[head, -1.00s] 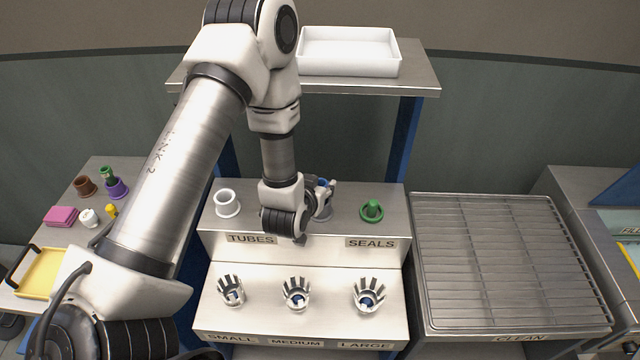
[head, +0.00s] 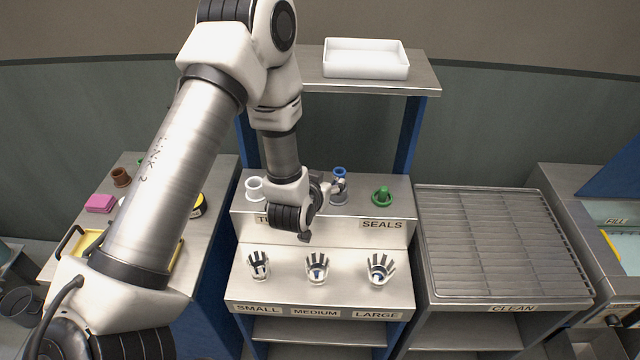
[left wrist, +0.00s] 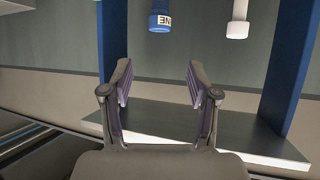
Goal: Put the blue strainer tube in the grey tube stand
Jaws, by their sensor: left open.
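The blue strainer tube (head: 340,173) stands upright, its lower end in the grey tube stand (head: 340,198) on the rack's upper step. In the left wrist view the tube's blue end (left wrist: 160,16) shows at the top edge with a lettered white band, clear of the fingers. My left gripper (head: 335,187) is just left of the tube in the head view, partly hidden by its own wrist. In the left wrist view my left gripper (left wrist: 158,75) is open with nothing between its fingers. My right gripper is not in view.
A white tube piece (head: 255,188) stands left of the grey stand, and a green seal (head: 382,196) stands right. Several pronged cups line the lower step. A white tray (head: 366,60) sits on the shelf above. The wire rack (head: 500,240) at right is empty.

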